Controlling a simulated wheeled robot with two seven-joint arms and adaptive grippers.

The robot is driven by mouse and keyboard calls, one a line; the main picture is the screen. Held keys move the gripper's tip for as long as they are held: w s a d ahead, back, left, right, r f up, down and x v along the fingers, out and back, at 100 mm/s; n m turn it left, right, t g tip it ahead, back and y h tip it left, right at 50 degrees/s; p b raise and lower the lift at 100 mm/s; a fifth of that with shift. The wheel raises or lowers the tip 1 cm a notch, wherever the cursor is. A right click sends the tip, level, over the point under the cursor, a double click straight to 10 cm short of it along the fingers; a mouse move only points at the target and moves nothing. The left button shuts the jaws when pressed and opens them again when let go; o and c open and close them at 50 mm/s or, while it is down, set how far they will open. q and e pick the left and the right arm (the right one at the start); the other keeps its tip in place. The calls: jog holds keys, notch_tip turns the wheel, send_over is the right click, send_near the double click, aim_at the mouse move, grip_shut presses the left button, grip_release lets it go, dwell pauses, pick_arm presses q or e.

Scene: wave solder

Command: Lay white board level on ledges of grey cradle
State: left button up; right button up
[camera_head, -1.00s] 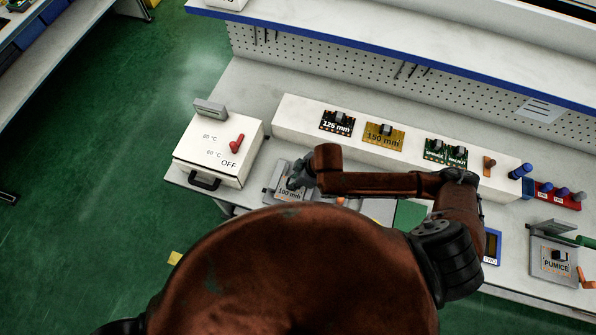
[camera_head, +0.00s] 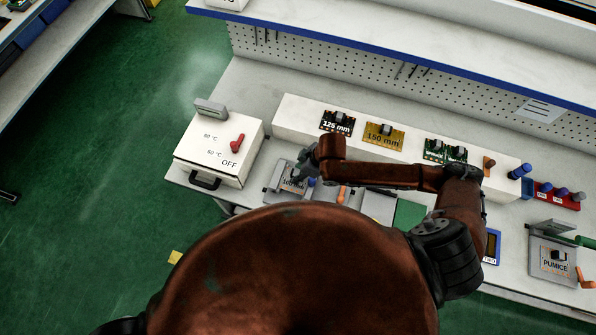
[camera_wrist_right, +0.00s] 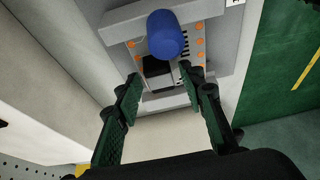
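The white board (camera_head: 291,184), marked 100 mm, is at the grey cradle (camera_head: 271,194) on the bench, right of the white heater box. In the right wrist view the board (camera_wrist_right: 198,48) has orange dots and a dark block, and lies within the grey cradle (camera_wrist_right: 222,72). Whether every edge rests on a ledge cannot be told. My right gripper (camera_head: 306,164) is by the board's far side. In the wrist view its fingers (camera_wrist_right: 160,82) are apart, either side of the dark block, with no clear grip. A blue cylinder (camera_wrist_right: 166,35) hides part of the board. My left gripper is not seen.
The white heater box (camera_head: 215,150) with a red lever stands left. A long white stand (camera_head: 290,118) with several boards runs behind. My body hides the front.

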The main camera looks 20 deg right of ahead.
jog(key=v, duration=1.2)
jog(key=shift+r+p, duration=0.2)
jog(key=shift+p, duration=0.25)
jog(key=shift+a, duration=0.15)
